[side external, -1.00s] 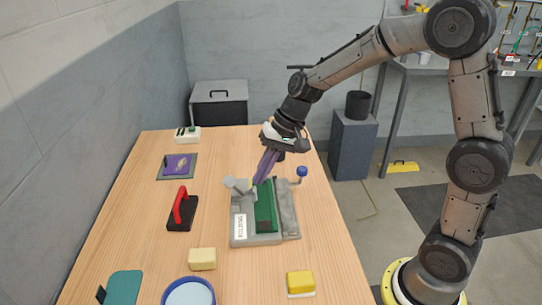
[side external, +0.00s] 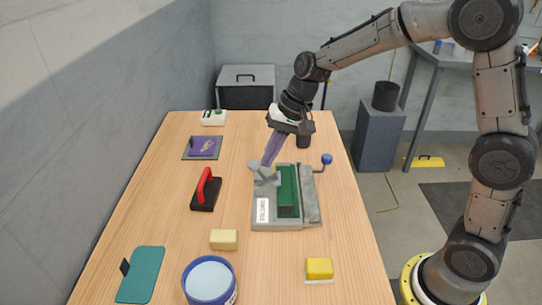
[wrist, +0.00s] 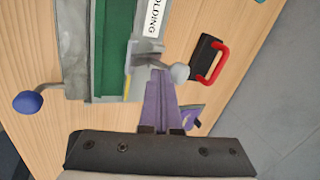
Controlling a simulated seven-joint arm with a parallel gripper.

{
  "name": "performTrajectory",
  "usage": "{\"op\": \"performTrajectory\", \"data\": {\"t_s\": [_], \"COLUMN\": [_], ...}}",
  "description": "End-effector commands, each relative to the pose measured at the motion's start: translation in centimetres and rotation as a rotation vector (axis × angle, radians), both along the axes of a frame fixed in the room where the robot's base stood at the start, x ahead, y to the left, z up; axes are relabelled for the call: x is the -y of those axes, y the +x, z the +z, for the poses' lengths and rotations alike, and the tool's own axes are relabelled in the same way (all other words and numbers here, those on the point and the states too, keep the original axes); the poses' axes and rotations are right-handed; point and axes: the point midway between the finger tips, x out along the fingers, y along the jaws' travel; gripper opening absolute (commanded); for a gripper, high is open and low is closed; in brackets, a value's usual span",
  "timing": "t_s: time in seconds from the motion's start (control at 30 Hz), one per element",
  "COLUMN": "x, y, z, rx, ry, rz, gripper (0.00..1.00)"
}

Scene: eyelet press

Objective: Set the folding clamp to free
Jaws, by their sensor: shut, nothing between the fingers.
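The folding clamp is a grey fixture (side external: 312,210) with a green bar (side external: 287,190) along its middle and a white label, partly reading "OLDING" in the wrist view (wrist: 153,18). A grey lever with a rounded knob (side external: 254,164) stands at its far left corner; it also shows in the wrist view (wrist: 180,72). My gripper (side external: 268,163) has long purple fingers, shut and empty. Its fingertips (wrist: 160,74) are right beside the lever, partly overlapping it in view; I cannot tell whether they touch. A blue ball handle (side external: 327,158) sticks out at the far right.
A red-handled black block (side external: 204,192) stands left of the fixture. Nearer are a cream block (side external: 223,239), a yellow block (side external: 319,268), a blue-rimmed tub (side external: 210,280) and a teal board (side external: 141,275). A purple pad (side external: 204,147) lies farther back. The wood between is clear.

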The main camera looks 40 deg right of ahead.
Motion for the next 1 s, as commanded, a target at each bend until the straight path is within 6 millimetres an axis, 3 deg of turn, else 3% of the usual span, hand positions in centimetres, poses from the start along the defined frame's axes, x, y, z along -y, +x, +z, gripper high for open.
{"op": "performTrajectory", "data": {"t_s": [0.47, 1.0], "x": [-0.7, -3.0], "y": [0.7, 3.0], "z": [0.2, 0.4], "rx": [-0.065, -0.300], "ry": [-0.067, -0.301], "rz": [0.003, -0.001], "gripper": [0.00, 0.00]}}
